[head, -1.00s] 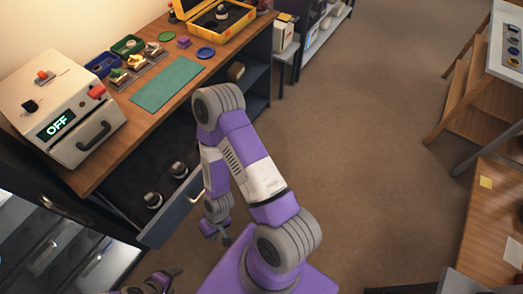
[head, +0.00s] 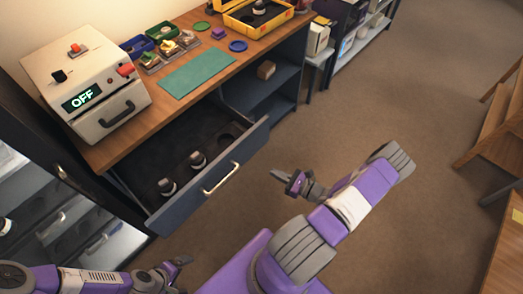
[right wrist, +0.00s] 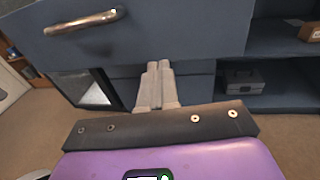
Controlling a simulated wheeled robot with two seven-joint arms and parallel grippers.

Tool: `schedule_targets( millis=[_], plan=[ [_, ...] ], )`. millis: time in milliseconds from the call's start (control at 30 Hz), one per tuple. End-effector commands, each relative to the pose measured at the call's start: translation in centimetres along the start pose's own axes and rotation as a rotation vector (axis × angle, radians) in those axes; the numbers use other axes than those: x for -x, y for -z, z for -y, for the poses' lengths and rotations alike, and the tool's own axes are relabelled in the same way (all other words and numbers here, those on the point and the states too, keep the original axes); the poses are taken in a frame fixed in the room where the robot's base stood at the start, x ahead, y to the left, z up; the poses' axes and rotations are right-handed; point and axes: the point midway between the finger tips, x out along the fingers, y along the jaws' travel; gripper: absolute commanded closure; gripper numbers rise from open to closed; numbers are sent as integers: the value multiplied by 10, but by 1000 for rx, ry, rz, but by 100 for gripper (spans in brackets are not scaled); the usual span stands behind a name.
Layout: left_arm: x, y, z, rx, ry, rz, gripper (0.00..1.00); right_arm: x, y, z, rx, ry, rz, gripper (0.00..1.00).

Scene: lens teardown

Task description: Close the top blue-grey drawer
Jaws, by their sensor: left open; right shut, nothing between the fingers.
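The top blue-grey drawer (head: 213,192) stands pulled out from under the wooden worktop in the head view. My left gripper (head: 184,262) is open at the bottom left, below the drawer's near corner.
A white box with an OFF display (head: 88,85), a green mat (head: 197,74), small trays and a yellow case (head: 252,16) stand on the worktop. An open shelf (head: 272,80) is right of the drawer. A glass-fronted cabinet (head: 40,205) is at left.

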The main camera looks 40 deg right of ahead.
Motion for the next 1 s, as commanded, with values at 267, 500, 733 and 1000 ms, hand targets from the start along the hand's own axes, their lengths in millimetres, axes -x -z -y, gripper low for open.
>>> schedule_targets(
  millis=[267,500,733,1000],
  plan=[
    [-4,0,2,0,0,0,0,22,-3,42,4,186,54,100],
    [-12,1,4,0,0,0,0,-22,-4,48,3,179,54,100],
    [-21,1,8,0,0,0,0,-70,-6,56,3,179,53,100],
    [-29,1,11,0,0,0,0,-103,-8,62,3,180,50,100]
  ],
)
